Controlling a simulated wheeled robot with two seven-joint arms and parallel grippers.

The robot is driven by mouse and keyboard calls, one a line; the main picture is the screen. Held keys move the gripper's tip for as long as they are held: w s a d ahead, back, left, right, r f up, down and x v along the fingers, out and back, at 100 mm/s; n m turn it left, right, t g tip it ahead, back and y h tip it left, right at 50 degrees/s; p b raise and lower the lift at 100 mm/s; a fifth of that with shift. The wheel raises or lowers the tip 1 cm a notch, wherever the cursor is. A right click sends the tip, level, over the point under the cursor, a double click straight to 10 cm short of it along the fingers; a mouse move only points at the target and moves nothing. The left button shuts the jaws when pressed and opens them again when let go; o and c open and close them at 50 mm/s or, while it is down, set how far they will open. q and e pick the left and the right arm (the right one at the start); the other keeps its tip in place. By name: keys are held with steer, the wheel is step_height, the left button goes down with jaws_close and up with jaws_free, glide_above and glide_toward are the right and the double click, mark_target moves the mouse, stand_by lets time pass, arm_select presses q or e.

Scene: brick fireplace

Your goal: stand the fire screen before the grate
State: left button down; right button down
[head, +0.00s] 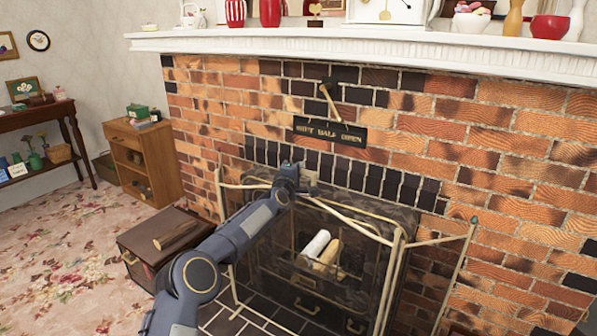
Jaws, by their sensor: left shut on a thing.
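The fire screen (391,285) has a thin brass-coloured frame and see-through dark mesh. It stands upright before the fireplace opening, with side wings at left and right. My left arm reaches in from the lower left across it. My left gripper (306,184) is shut on the screen's top rail; the arm's wrist partly hides the grip. Behind the mesh, pale logs (320,248) lie in the dark grate, whose outline is hard to make out. I cannot tell whether the screen's feet rest on the hearth. My right gripper is out of view.
A brick fireplace wall (460,135) rises behind, with a dark sign (330,132) above the opening. A white mantel (380,44) holds several ornaments. Patterned carpet (60,270) lies clear at left.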

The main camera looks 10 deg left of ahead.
arm_select(q)
steer(key=shift+r, duration=0.3)
stand_by(0.5)
steer(key=c, duration=1.5)
jaws_free()
steer(key=shift+s, duration=0.15)
steer(key=o, duration=0.3)
steer(key=shift+f, duration=0.6)
steer(key=shift+o, duration=0.4)
steer(key=shift+r, duration=0.1)
steer(key=shift+r, duration=0.1)
steer(key=shift+b, duration=0.3)
